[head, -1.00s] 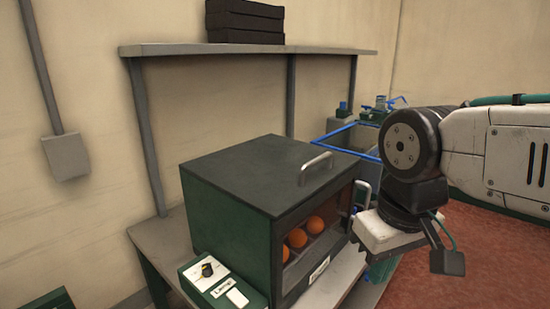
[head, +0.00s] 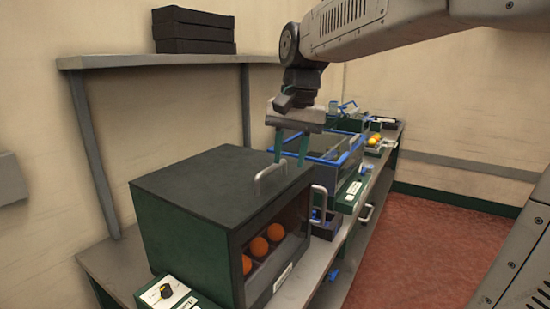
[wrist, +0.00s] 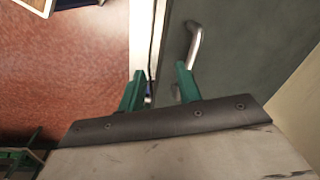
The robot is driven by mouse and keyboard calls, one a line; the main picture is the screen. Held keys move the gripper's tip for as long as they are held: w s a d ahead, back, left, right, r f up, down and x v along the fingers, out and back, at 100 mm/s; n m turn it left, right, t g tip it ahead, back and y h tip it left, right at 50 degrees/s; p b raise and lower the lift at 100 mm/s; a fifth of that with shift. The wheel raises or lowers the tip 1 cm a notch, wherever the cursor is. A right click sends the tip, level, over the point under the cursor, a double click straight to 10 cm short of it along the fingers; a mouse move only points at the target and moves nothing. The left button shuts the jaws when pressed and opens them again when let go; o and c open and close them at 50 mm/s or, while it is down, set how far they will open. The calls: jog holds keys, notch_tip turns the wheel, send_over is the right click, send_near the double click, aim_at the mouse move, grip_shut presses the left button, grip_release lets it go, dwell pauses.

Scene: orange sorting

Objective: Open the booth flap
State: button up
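The booth (head: 190,235) is a dark green box with a flat dark top (head: 215,185) and a see-through front panel (head: 262,240). The top lies level and looks closed. A light metal handle (head: 268,178) stands on the top near its front edge. A second metal handle (head: 320,203) shows at the front right side. Oranges (head: 259,246) sit in a row inside. My gripper (head: 291,148) is open and empty, its green fingers pointing down just above and behind the top handle. In the wrist view, the fingers (wrist: 160,85) are apart, with the handle (wrist: 195,42) ahead of the right finger.
A control box with a knob (head: 168,291) stands at the booth's near left. A blue-rimmed crate (head: 349,160) is behind the booth on the bench. Red floor (head: 430,235) is open at right.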

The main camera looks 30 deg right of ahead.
aim_at(276, 166)
jog(key=w+r+m, duration=0.3)
jog(key=w+r, duration=0.1)
jog(key=r, duration=0.1)
jog(key=shift+m+t, duration=0.4)
jog(key=shift+m, duration=0.3)
jog(key=f, duration=0.5)
jog(key=w+f, duration=0.1)
jog(key=f, duration=0.1)
jog(key=shift+a+f, duration=0.3)
jog(key=shift+f, duration=0.05)
jog(key=shift+w+r, duration=0.1)
grip_shut()
